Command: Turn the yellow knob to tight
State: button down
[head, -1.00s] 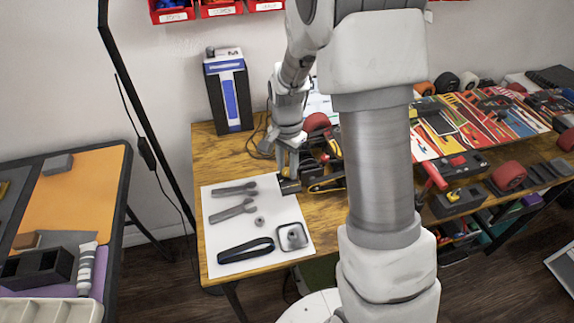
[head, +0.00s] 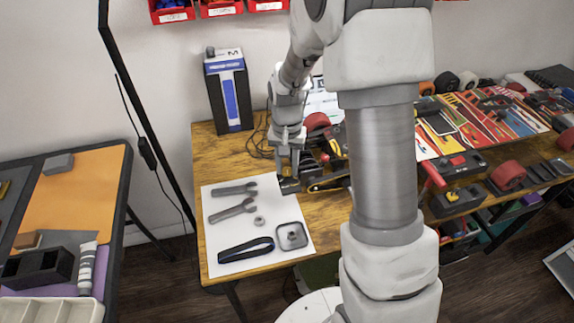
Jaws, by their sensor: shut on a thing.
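My gripper (head: 289,176) points down at the small dark block (head: 289,187) on the right edge of the white sheet. Its fingers are shut, right at the top of the block. The yellow knob cannot be made out; what the fingers hold there is hidden by them and very small, and seems to be the knob. Its turn position cannot be read.
Tools crowd the table right of the gripper. A blue-and-white box (head: 229,90) stands behind.

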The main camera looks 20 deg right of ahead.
aim_at(287, 170)
jog(key=c, duration=0.6)
grip_release()
jog(key=shift+r, duration=0.1)
notch_tip(287, 170, up, 17)
jog(key=p, duration=0.2)
jog(key=shift+r+p, duration=0.15)
jog(key=shift+p, duration=0.15)
